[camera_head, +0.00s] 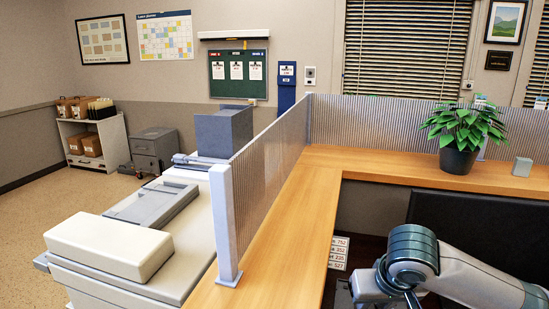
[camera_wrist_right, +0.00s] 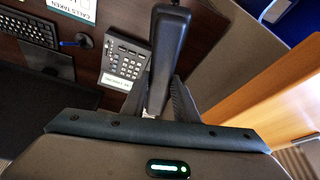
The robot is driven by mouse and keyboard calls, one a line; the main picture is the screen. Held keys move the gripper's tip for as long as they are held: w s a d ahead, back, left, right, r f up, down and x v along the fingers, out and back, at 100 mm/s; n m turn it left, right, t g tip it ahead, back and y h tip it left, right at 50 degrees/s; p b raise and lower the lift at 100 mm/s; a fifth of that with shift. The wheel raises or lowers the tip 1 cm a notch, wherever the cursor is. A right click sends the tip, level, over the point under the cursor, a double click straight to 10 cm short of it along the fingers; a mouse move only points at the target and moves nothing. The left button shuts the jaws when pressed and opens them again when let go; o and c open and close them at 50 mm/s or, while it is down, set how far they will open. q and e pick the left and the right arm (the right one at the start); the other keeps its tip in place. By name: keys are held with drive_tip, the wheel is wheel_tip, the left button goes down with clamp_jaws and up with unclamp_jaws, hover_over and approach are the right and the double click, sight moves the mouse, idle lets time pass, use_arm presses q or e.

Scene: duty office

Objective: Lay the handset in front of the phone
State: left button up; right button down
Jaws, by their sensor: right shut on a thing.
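The black handset (camera_wrist_right: 168,50) stands out lengthwise between the fingers of my right gripper (camera_wrist_right: 158,100) in the right wrist view. The gripper is shut on it. The phone (camera_wrist_right: 127,58), a dark base with a keypad and a pale label strip, sits on the dark desk just left of the handset in that view. The handset partly covers the phone's right side, and I cannot tell the height between them. In the head view only my right arm shows at lower right; the phone and handset are not visible there. My left gripper is in neither view.
A wooden counter (camera_head: 283,215) with a ribbed screen (camera_head: 265,150) borders the desk. A potted plant (camera_head: 463,135) stands on the back ledge.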

idle(0.6)
drive_tip(key=s+f, duration=0.3)
drive_tip(key=f, duration=1)
drive_tip(key=shift+s+f, duration=0.35)
drive_tip(key=shift+f, duration=0.05)
